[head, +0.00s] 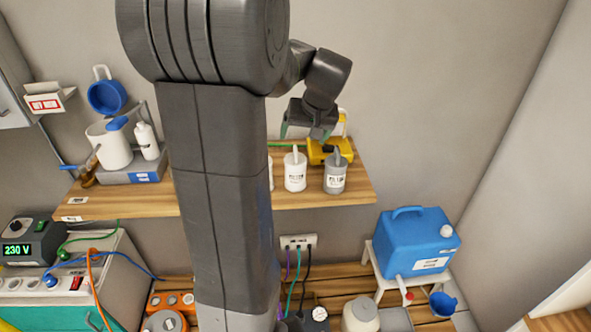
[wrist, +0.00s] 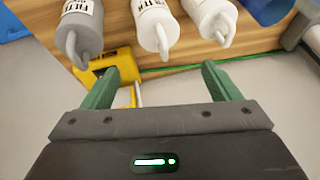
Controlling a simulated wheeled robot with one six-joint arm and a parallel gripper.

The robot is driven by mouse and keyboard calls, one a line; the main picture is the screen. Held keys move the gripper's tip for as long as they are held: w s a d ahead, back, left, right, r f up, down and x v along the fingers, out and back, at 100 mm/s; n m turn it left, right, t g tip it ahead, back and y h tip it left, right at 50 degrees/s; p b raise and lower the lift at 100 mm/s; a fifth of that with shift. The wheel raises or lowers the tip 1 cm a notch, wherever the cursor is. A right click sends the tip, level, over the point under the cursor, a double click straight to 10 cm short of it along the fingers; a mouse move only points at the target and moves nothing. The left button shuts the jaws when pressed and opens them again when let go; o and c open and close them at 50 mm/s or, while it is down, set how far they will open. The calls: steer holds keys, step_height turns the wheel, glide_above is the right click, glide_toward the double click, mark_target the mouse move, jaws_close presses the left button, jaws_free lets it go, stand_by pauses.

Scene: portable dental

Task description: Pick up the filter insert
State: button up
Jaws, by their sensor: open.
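Canister-like filter inserts with narrow spouts or handles stand on the wooden shelf: a grey one (head: 335,176), a white one (head: 295,174) and a second white one (head: 271,172) partly hidden by my arm. In the wrist view the grey insert (wrist: 80,28), middle white insert (wrist: 155,26) and other white insert (wrist: 212,18) line the top; their printed labels are only partly readable. Which one is meant I cannot tell. My gripper (head: 306,130) is open above the shelf's right part. In the wrist view its green fingers (wrist: 161,86) are apart with no insert between them.
A yellow object (head: 318,152) lies behind the inserts, near one fingertip in the wrist view. A white pot (head: 108,148) and white bottle (head: 146,142) stand on the shelf's left. A blue jerrycan (head: 416,243) stands below right. My arm blocks the shelf's middle.

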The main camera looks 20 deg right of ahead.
mark_target(301, 161)
steer(key=x, duration=0.3)
steer(key=shift+f, duration=0.2)
steer(key=shift+s+p+x, duration=0.2)
steer(key=shift+p+x, duration=0.4)
steer(key=shift+x, duration=2.15)
steer(key=shift+c, duration=0.2)
steer(key=c, duration=1.4)
